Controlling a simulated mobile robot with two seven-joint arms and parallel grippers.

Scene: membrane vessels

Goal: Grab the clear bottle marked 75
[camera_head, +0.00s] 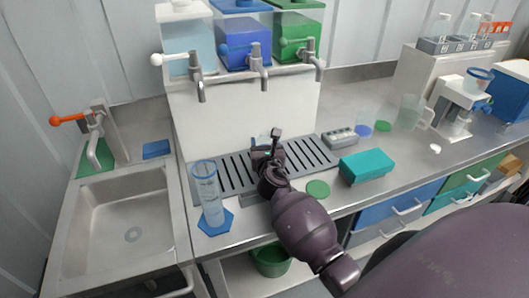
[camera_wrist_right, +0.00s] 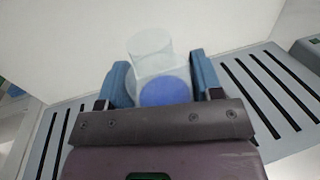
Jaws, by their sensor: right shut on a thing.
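My right gripper (camera_head: 266,150) is over the grey slotted drip tray (camera_head: 232,176), below the dispenser taps. In the right wrist view its two blue-grey fingers (camera_wrist_right: 163,85) are shut on either side of a clear bottle (camera_wrist_right: 150,50). The bottle has a narrower translucent end and a round blue patch facing the camera. No number can be read on it. In the head view the gripper hides nearly all of the bottle. My left gripper is not in view.
A tall clear cylinder (camera_head: 208,190) on a blue base stands left of the tray. A teal box (camera_head: 366,166) and green disc (camera_head: 318,188) are at right. Three tanks with taps (camera_head: 240,40) stand above. A sink (camera_head: 125,230) is at left. Small bottles (camera_head: 440,30) stand on a rack, far right.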

